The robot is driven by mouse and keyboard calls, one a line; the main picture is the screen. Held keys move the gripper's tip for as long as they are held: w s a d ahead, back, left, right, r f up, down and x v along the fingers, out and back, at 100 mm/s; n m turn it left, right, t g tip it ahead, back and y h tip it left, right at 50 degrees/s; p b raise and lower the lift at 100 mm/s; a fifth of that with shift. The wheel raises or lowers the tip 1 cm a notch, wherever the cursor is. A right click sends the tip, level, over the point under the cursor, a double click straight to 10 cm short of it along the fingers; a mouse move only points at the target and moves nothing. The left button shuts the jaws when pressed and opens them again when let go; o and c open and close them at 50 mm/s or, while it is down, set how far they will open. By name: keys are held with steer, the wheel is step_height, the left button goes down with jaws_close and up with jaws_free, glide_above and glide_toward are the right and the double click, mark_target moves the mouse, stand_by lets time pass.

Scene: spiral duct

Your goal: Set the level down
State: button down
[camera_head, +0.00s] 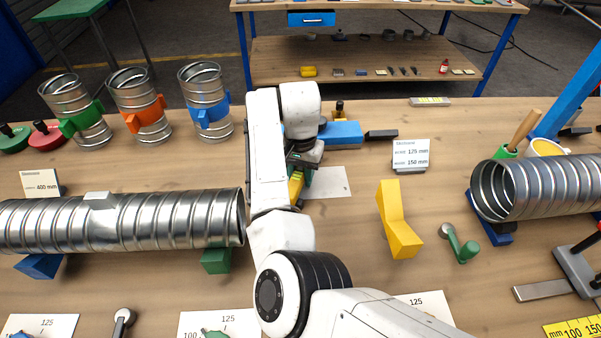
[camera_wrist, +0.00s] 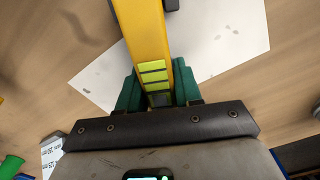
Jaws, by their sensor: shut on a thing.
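The level is a yellow bar with lime-green stripes (camera_wrist: 152,72). In the head view only a short yellow part of the level (camera_head: 296,184) shows beside my arm. My gripper (camera_wrist: 156,92) is shut on the level, with a green finger on each side of it. My gripper also shows in the head view (camera_head: 302,178), partly hidden by my arm. A white sheet (camera_wrist: 225,40) lies on the table under the level. I cannot tell whether the level touches it.
A long spiral duct (camera_head: 150,222) lies left on blue and green supports. Another duct (camera_head: 545,187) lies right. A yellow angled block (camera_head: 397,222) and a green-handled tool (camera_head: 461,244) stand right of my arm. A blue block (camera_head: 340,133) and a sign (camera_head: 410,154) are behind.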

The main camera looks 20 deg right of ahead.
mark_target(300, 169)
steer(key=c, duration=0.8)
jaws_free()
steer(key=shift+f, duration=0.1)
steer(key=shift+o, duration=0.2)
step_height(300, 169, up, 12)
steer(key=shift+r+b, duration=0.2)
steer(key=shift+b, duration=0.15)
